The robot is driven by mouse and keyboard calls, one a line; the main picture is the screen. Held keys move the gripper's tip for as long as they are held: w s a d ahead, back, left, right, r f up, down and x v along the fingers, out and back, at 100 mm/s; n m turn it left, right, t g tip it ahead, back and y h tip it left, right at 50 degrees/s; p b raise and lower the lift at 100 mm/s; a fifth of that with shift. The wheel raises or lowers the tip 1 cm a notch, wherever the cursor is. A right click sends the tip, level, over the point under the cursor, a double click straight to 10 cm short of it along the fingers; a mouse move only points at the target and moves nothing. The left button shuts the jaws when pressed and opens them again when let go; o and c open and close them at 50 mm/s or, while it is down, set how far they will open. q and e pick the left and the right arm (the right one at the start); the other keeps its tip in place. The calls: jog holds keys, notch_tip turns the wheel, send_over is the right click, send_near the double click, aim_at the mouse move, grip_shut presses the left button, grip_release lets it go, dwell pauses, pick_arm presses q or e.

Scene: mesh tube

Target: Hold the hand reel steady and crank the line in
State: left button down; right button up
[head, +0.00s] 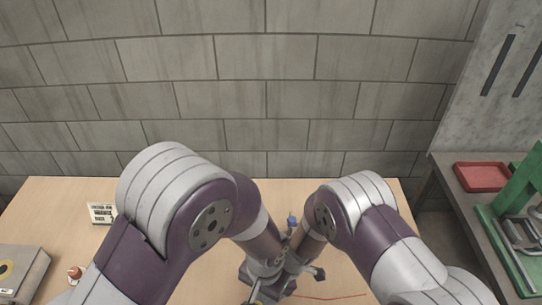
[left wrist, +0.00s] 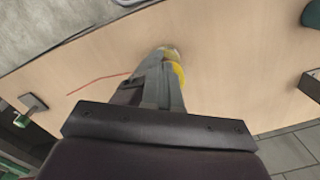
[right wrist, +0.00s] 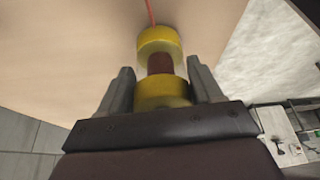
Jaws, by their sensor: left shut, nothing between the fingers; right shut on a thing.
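The hand reel (right wrist: 162,92) has yellow ends and a brown middle, and it sits between the fingers of my right gripper (right wrist: 160,70), which is shut on it. In the left wrist view the reel's yellow part (left wrist: 178,74) shows just beside and beyond the tips of my left gripper (left wrist: 165,78). The left fingers are together with nothing between them; I cannot tell whether they touch the reel. A thin red line (right wrist: 150,12) runs out from the reel; on the table it also shows in the head view (head: 330,297). In the head view my wrists largely hide the reel.
The wooden table (head: 60,205) has a small printed card (head: 101,212), a red-and-white ball (head: 75,273) and a grey box (head: 22,268) on the left. A side bench on the right holds a red tray (head: 482,177) and a green frame (head: 515,200). A block wall stands behind.

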pick_arm(q)
jog(key=shift+s+f, duration=0.1)
jog(key=shift+f, duration=0.45)
jog(key=shift+w, duration=0.65)
dwell(0.5)
jog(key=shift+a, duration=0.2)
jog(key=shift+w+a, duration=0.3)
jog(key=shift+a, duration=0.2)
jog(key=shift+w+a, duration=0.25)
jog(key=shift+a, duration=0.25)
jog(key=shift+w+a, duration=0.25)
jog(key=shift+w, duration=0.05)
dwell(0.5)
